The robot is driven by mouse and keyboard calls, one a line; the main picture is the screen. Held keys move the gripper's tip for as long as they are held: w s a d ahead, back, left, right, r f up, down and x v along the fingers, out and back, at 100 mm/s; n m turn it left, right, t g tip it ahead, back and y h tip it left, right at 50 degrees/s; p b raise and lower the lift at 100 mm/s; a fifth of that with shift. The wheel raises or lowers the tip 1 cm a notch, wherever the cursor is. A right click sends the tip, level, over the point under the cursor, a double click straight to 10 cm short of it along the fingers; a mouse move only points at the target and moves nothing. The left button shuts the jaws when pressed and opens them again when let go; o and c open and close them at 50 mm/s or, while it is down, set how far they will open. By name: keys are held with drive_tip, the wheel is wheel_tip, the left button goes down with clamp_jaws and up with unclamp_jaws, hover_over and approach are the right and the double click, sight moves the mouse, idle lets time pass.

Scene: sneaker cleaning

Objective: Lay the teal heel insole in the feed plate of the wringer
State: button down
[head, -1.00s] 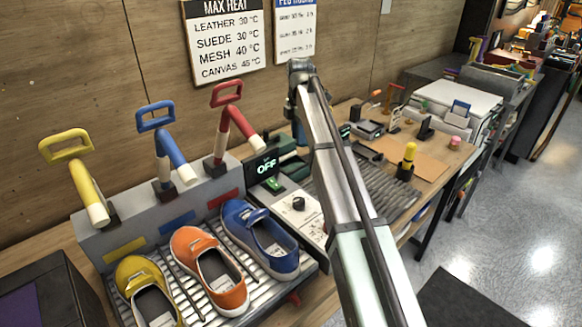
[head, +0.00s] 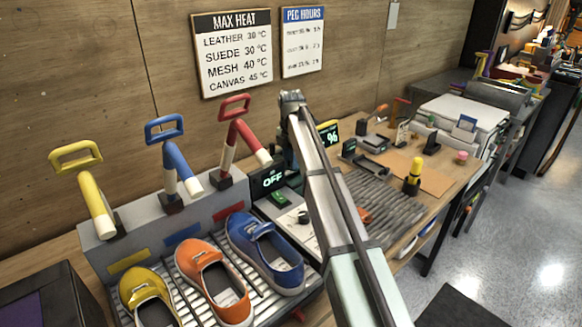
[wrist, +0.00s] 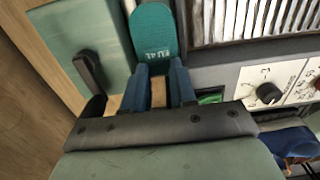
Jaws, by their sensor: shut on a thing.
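The teal heel insole (wrist: 153,30), with pale lettering near its end, shows in the wrist view just beyond my fingertips. My gripper (wrist: 160,72) is shut on the lettered end, and the rest of the insole extends away from the fingers. A grey-green panel (wrist: 58,35) with a dark lever (wrist: 90,72) lies to the left, apart from the fingers. It may belong to the wringer, but I cannot tell. I cannot make out the feed plate for certain. In the head view my arm hides the gripper and the insole.
A ribbed rack (head: 385,205) lies right of my arm. At left, yellow, orange and blue shoes (head: 265,250) sit on slats below coloured handles. A control box with a dial (wrist: 265,93) is close right of my gripper. A yellow-topped bottle (head: 413,175) stands farther right.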

drive_tip(key=shift+f, duration=1.5)
drive_tip(key=shift+f, duration=0.6)
drive_tip(key=c, duration=1.2)
unclamp_jaws()
wheel_tip(320, 180, up, 13)
drive_tip(key=shift+r, duration=0.15)
